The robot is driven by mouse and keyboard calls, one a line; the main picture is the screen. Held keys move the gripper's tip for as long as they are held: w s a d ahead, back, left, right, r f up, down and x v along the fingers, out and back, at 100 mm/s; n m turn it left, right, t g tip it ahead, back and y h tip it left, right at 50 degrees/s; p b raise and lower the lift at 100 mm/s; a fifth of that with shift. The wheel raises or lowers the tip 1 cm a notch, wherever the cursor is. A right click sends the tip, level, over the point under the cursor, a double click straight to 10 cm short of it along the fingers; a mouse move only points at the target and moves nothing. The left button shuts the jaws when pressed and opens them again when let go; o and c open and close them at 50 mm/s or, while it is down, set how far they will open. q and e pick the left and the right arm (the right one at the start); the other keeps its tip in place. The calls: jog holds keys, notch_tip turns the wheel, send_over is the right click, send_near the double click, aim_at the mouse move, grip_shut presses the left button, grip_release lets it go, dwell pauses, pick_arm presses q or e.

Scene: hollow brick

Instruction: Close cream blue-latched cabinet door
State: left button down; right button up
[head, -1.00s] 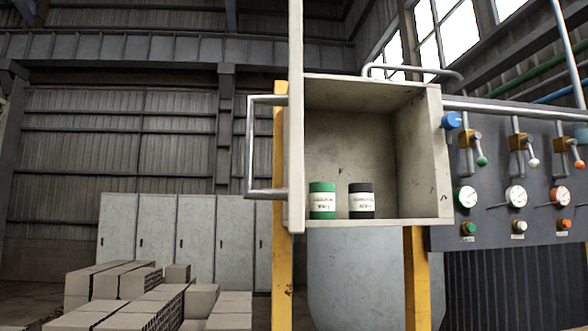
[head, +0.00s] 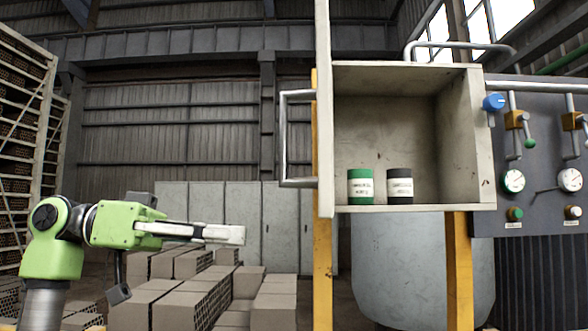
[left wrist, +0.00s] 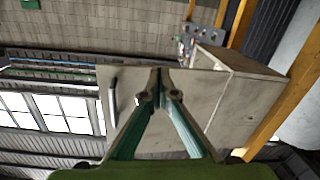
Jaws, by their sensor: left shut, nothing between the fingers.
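The cream cabinet (head: 478,135) stands open at right of centre in the head view. Its door (head: 324,110) is swung out and seen almost edge-on at the cabinet's left side, with a grey bar handle (head: 283,140). A blue latch knob (head: 494,102) sits at the cabinet's right edge. My left gripper (head: 243,235) is shut and empty, left of the door and lower than its handle, apart from it. In the left wrist view the shut fingers (left wrist: 158,74) overlap the cream panel, with the handle (left wrist: 112,102) to their left. My right gripper is not in view.
A gauge panel (head: 540,160) is on the right. Stacked hollow bricks (head: 185,300) lie below my left arm. Yellow posts (head: 459,270) and a grey tank (head: 400,260) are beneath the cabinet.

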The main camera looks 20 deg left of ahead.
aim_at(284, 172)
pick_arm(q)
jog(key=s+a+r+m+g+h, duration=0.1)
jog(key=s+a+r+m+g, duration=0.2)
jog(key=s+r, duration=0.6)
jog(key=shift+m, duration=0.5)
jog(key=d+p, duration=0.1)
jog(key=d, duration=0.3)
jog(key=d+f+p, duration=0.1)
jog(key=d, duration=0.4)
jog(key=d+p, duration=0.2)
jog(key=d, duration=0.3)
jog(key=shift+w+d+f, duration=0.2)
jog(key=shift+f, duration=0.05)
jog(key=shift+d, duration=0.25)
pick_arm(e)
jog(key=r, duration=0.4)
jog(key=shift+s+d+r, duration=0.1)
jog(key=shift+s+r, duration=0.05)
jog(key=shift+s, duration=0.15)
pick_arm(q)
jog(key=shift+f, duration=0.1)
